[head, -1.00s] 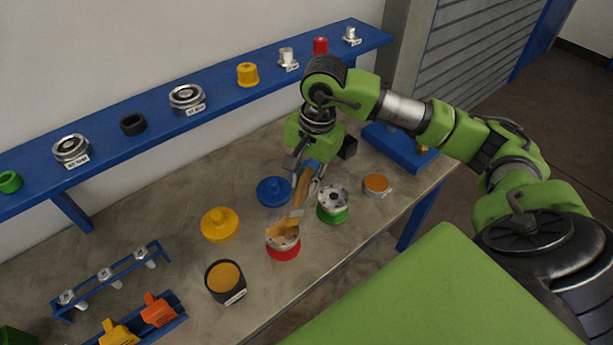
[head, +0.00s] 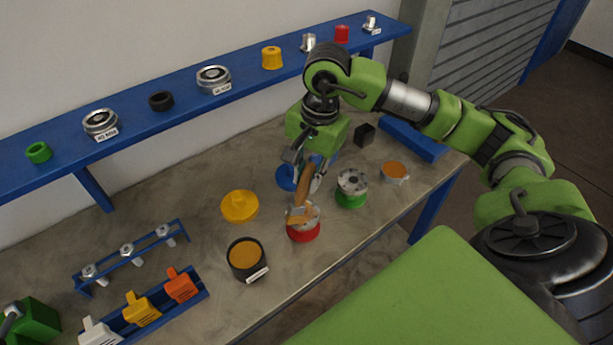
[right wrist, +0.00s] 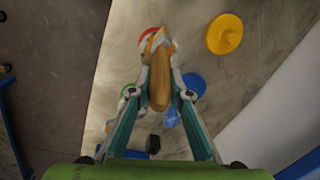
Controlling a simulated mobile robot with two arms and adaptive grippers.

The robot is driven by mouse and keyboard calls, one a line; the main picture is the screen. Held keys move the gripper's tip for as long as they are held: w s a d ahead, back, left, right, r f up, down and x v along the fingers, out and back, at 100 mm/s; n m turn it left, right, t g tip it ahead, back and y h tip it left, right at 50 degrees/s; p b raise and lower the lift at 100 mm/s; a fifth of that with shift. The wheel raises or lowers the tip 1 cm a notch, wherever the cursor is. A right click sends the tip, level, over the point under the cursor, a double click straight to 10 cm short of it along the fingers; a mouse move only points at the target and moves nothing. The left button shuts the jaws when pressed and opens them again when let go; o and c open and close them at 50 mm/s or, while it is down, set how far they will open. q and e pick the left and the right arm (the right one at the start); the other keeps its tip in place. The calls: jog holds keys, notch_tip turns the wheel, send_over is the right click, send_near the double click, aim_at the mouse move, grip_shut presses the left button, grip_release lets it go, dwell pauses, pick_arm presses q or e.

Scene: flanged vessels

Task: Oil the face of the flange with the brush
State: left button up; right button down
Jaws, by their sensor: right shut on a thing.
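A flanged vessel with a red base (head: 304,236) and a grey face stands on the bench. My right gripper (head: 310,178) is shut on the wooden handle of a brush (head: 304,193), above the vessel. The brush points down, slightly tilted, and its tan head overlaps the left part of the face; whether it touches is hard to tell. In the right wrist view the brush handle (right wrist: 159,88) lies between the fingers, and the brush head covers most of the red vessel (right wrist: 148,34).
A green-based flanged vessel (head: 351,191) stands close on the right, with a small amber-filled tin (head: 395,171) beyond. A black amber-filled pot (head: 246,258) and a yellow lid-like piece (head: 239,207) lie left. A blue piece (head: 285,178) sits behind the gripper. A blue shelf (head: 190,95) runs along the wall.

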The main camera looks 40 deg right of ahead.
aim_at(308, 165)
notch_tip(308, 165, up, 3)
jog(key=shift+w+a+f, duration=0.1)
jog(key=shift+a+f, duration=0.05)
jog(key=shift+f, duration=0.05)
jog(key=shift+d+r+p, duration=0.3)
jog(key=shift+r+p, duration=0.2)
jog(key=shift+p, duration=0.05)
jog(key=shift+d+r+p, duration=0.2)
jog(key=shift+r+p, duration=0.2)
jog(key=shift+r, duration=0.3)
jog(key=shift+a+r+p, duration=0.2)
jog(key=shift+r+p, duration=0.2)
jog(key=shift+r, duration=0.4)
jog(key=shift+a+r, duration=0.1)
jog(key=shift+r, duration=0.5)
pick_arm(q)
notch_tip(308, 165, up, 4)
jog(key=shift+f, duration=0.1)
jog(key=shift+s+p, duration=0.1)
jog(key=shift+p, duration=0.2)
